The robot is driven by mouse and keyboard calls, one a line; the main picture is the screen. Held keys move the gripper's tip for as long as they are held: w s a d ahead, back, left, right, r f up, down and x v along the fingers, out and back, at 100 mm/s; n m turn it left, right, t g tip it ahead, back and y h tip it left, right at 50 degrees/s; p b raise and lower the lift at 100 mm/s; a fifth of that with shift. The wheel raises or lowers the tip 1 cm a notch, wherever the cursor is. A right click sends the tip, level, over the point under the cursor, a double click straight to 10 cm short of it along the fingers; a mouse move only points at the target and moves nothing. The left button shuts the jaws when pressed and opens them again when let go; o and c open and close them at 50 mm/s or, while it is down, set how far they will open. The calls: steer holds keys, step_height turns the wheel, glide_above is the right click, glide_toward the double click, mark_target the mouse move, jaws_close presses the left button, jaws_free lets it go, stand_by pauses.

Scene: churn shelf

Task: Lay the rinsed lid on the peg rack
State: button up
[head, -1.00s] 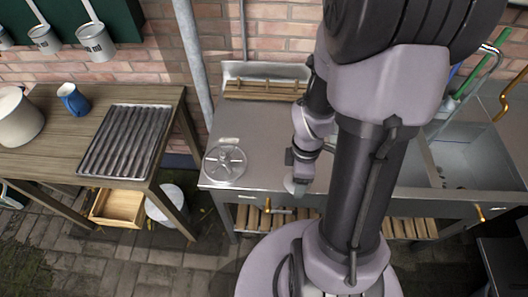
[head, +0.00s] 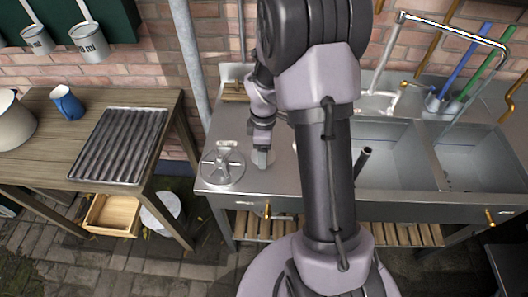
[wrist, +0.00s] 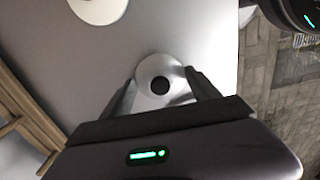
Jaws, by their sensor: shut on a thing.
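My gripper (wrist: 163,92) is shut on a small pale round piece with a dark centre, which I take to be the lid (wrist: 158,70). The head view shows my gripper (head: 261,162) pointing down over the left part of the steel counter, with only a pale edge of the lid (head: 271,156) beside it. The wooden peg rack (head: 234,91) stands at the back of the counter by the wall, largely hidden by my arm.
A round metal disc with a cross-shaped top (head: 223,168) sits on the counter (head: 285,180) just left of my gripper. A sink (head: 390,155) lies to the right.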

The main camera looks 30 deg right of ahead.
steer(key=shift+r, duration=0.1)
steer(key=o, duration=1.4)
